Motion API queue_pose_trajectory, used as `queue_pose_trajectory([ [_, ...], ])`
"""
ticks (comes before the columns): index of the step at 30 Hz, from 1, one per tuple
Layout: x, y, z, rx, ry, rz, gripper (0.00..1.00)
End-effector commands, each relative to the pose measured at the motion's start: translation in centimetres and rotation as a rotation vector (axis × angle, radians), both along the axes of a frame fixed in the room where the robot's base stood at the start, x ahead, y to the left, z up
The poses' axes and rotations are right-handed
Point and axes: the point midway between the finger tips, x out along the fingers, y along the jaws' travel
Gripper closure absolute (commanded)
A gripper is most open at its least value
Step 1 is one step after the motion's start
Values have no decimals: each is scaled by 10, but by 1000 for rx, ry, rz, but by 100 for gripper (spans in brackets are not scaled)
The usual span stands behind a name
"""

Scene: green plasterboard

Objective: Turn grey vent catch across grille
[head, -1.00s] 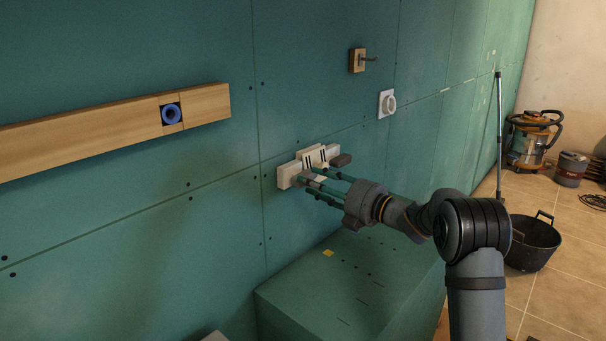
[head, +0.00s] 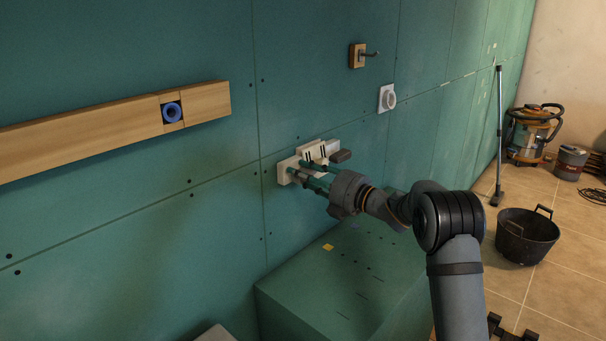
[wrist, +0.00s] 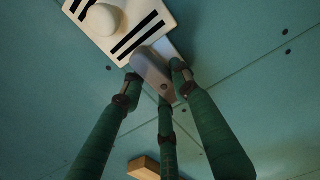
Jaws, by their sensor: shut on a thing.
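The vent grille (wrist: 128,34) is a white plate with black slots, fixed to the green wall; it also shows in the head view (head: 318,152). The grey vent catch (wrist: 152,70) is a rounded bar at the grille's near end in the wrist view. It slants, with one end close to the black slots. My gripper (wrist: 155,78) has its green fingers around the catch, shut on it; in the head view my gripper (head: 303,172) reaches the left end of the vent. There the fingers largely hide the catch.
A rounded knob (wrist: 104,19) sticks out at the grille's far end. A green box-like ledge (head: 330,285) stands below.

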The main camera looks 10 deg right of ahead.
Motion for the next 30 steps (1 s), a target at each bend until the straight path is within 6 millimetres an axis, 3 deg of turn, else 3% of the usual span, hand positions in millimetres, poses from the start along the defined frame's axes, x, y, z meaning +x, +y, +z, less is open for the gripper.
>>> queue_pose_trajectory([
  [7, 0, -1, 0, 0, 0, -2, 97],
  [23, 1, -3, 1, 86, 64, -5, 97],
  [24, 1, -3, 1, 86, 64, -5, 69],
  [30, 1, -2, 0, 85, 64, -3, 62],
])
